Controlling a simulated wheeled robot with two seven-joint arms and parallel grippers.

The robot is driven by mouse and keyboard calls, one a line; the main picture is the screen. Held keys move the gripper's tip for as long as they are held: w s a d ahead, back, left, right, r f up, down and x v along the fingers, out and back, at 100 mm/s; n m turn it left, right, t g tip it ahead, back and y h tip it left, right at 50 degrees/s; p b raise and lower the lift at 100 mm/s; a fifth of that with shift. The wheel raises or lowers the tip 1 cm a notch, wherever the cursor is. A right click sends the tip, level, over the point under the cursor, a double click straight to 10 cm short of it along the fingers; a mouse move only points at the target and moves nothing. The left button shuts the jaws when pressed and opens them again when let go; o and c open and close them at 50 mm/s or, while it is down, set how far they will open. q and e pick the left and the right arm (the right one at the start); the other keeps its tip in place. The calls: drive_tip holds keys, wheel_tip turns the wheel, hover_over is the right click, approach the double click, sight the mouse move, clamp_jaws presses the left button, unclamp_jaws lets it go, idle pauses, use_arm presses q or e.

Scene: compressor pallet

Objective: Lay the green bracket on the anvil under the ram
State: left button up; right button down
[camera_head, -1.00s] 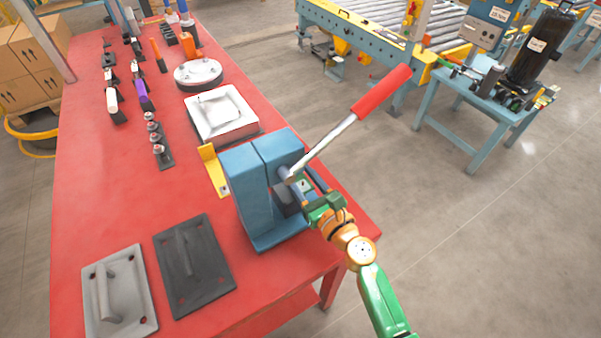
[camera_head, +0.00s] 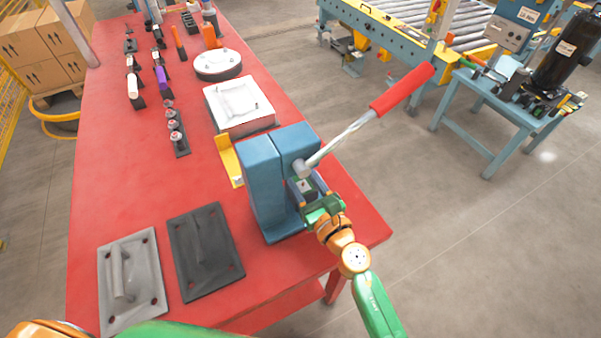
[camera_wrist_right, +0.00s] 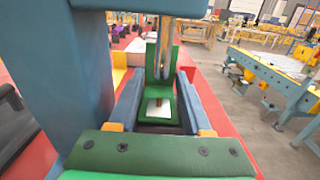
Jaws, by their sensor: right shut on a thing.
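The blue press (camera_head: 262,190) stands at the right edge of the red table, with its red-handled lever (camera_head: 402,90) raised to the upper right. My right gripper (camera_head: 309,190) reaches into the front of the press. In the wrist view its two fingers (camera_wrist_right: 157,100) are shut on the green bracket (camera_wrist_right: 152,62), an L shape with an upright plate and a flat foot. The ram (camera_wrist_right: 166,45) hangs over the bracket. The anvil is mostly hidden by the bracket and fingers, so I cannot tell whether they touch. My left gripper is out of view.
A yellow angle piece (camera_head: 230,160) stands beside the press. A light plate (camera_head: 131,282) and a dark plate (camera_head: 205,250), both with handles, lie at the front of the table (camera_head: 110,195). A white square part (camera_head: 238,103) lies behind the press. The table's left middle is clear.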

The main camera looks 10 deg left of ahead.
drive_tip(key=shift+f, duration=0.15)
idle(0.3)
drive_tip(key=shift+c, duration=1.3)
unclamp_jaws()
drive_tip(key=v, duration=0.7)
drive_tip(key=shift+s, duration=0.1)
